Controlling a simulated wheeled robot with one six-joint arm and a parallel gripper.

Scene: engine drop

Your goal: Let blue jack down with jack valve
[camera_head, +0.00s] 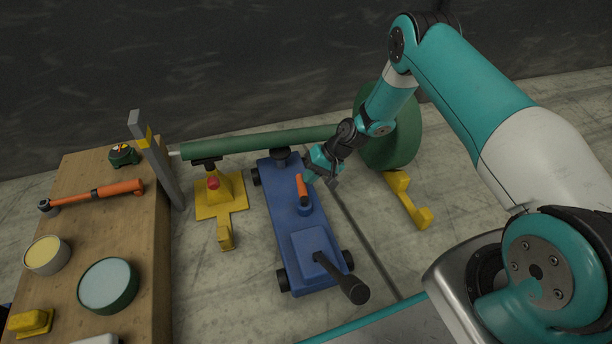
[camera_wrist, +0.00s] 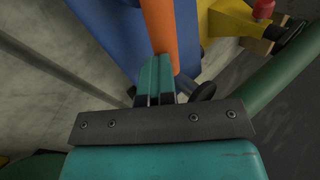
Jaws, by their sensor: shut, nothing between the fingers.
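The blue jack (camera_head: 282,229) stands on the floor in the middle of the head view, its saddle (camera_head: 281,155) under the long green tube. The jack valve, an orange handle (camera_head: 302,187), rises from the jack's body. My gripper (camera_head: 312,175) is at the right side of the orange handle's top. In the wrist view the shut fingers (camera_wrist: 154,75) lie beside or against the orange handle (camera_wrist: 160,25), not around it. I cannot tell whether they touch. The blue body (camera_wrist: 115,35) is behind the handle.
A black jack lever (camera_head: 341,278) sticks out at the jack's front. A yellow stand with a red knob (camera_head: 213,183) is left of the jack. The green tube (camera_head: 260,141) runs behind. A wooden bench (camera_head: 150,235) with tools and tins stands left. Another yellow piece (camera_head: 408,200) lies right.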

